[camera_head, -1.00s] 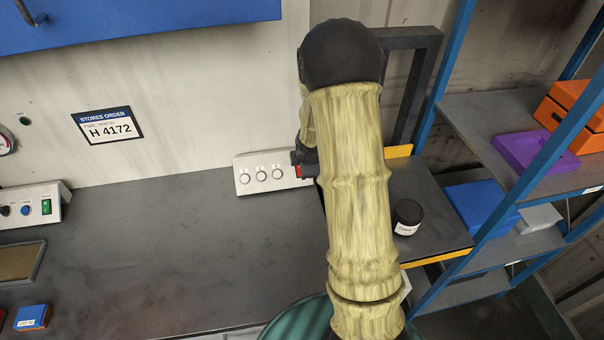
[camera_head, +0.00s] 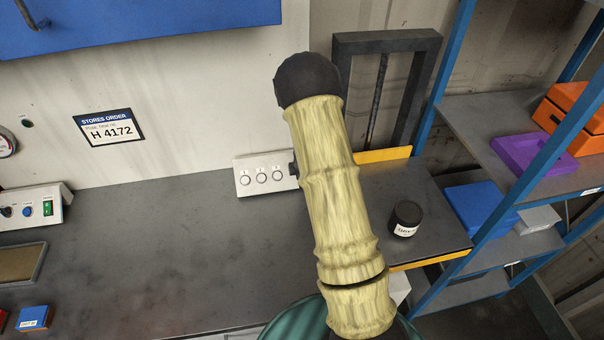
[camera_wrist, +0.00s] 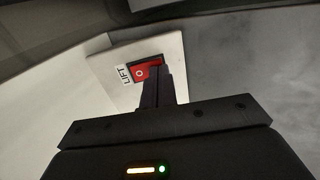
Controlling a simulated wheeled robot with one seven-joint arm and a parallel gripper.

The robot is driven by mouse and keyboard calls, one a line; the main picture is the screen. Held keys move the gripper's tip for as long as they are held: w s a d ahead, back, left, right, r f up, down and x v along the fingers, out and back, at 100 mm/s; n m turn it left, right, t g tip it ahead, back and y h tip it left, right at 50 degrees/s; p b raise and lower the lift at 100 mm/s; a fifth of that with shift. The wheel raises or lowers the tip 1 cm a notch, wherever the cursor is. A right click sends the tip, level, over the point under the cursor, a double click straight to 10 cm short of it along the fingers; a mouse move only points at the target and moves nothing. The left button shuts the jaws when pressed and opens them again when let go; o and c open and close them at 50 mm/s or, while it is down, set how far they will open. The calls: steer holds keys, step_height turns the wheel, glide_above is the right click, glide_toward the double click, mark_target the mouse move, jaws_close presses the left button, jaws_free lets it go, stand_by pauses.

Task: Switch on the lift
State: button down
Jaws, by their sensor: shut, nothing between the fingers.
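The lift switch (camera_wrist: 141,72) is a red rocker with a white "O" mark, beside a "LIFT" label on a pale panel, in the wrist view. My gripper (camera_wrist: 158,70) is shut and empty, its fingertips over the right part of the rocker. I cannot tell whether they touch it. In the head view my arm hides the switch and most of the gripper; the panel's round knobs (camera_head: 262,177) show to the left. The lift platform (camera_head: 440,225) is grey with yellow edging, below a dark upright frame (camera_head: 425,85).
A black jar (camera_head: 407,215) stands on the platform. Blue-framed shelves (camera_head: 500,115) with bins are at the right. A control box with a green switch (camera_head: 47,208) is at far left. The middle of the grey bench (camera_head: 170,250) is clear.

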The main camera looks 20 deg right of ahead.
steer(key=shift+f, duration=0.1)
steer(key=shift+f+b, duration=0.3)
steer(key=shift+b, duration=0.85)
steer(key=shift+r, duration=0.35)
steer(key=shift+r+p, duration=0.75)
steer(key=shift+p, duration=0.1)
